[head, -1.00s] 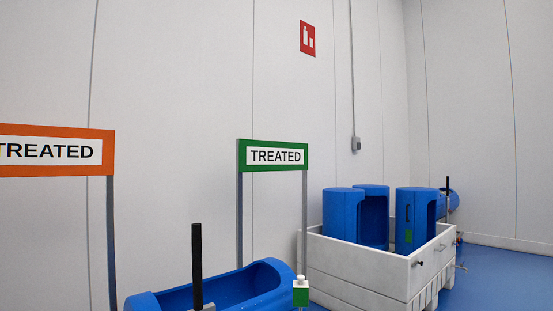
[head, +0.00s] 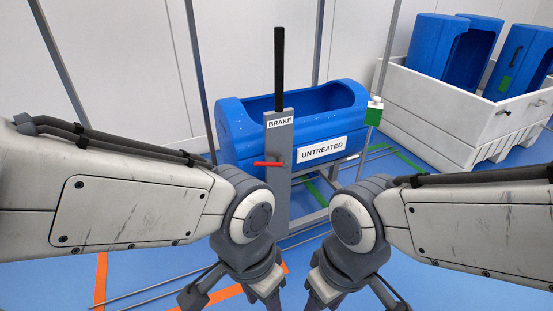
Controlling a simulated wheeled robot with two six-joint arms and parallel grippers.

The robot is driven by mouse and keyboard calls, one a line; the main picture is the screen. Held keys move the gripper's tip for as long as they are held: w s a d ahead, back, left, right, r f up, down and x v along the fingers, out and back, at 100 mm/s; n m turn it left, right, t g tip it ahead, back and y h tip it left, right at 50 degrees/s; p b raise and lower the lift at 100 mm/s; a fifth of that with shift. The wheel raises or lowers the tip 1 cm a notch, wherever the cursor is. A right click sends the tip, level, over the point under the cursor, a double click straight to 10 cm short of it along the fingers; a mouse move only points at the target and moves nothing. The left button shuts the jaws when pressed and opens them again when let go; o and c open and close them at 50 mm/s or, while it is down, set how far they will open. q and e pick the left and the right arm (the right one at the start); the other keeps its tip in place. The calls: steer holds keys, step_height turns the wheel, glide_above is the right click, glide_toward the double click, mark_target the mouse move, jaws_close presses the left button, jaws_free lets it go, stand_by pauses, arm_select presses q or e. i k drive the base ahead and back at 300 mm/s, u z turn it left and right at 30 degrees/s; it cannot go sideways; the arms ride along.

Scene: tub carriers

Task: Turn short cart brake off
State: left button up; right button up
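The cart's blue tub (head: 240,140) has a white UNTREATED label (head: 321,150). A grey upright plate (head: 277,190) at its near side bears a BRAKE label (head: 279,122). A black bar (head: 279,70) stands up from the top of the plate. A red brake lever (head: 268,163) lies roughly level across the plate, its end sticking out left. My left gripper (head: 232,298) and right gripper (head: 350,298) are low at the bottom edge, in front of the cart and apart from the lever. Their fingertips are cut off by the frame, so their opening is unclear.
A white crate (head: 440,105) with blue tubs (head: 440,45) stands at the back right. A green box with a white button (head: 373,112) is right of the cart. Grey posts rise behind the cart. Orange and green lines and thin rails mark the blue floor (head: 130,270).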

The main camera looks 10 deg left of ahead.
mark_target(281, 162)
steer(key=u, duration=0.4)
steer(key=k, duration=0.55)
steer(key=u, duration=0.95)
steer(key=i, duration=0.7)
steer(key=z, duration=0.75)
steer(key=i, duration=0.75)
steer(key=z, duration=0.8)
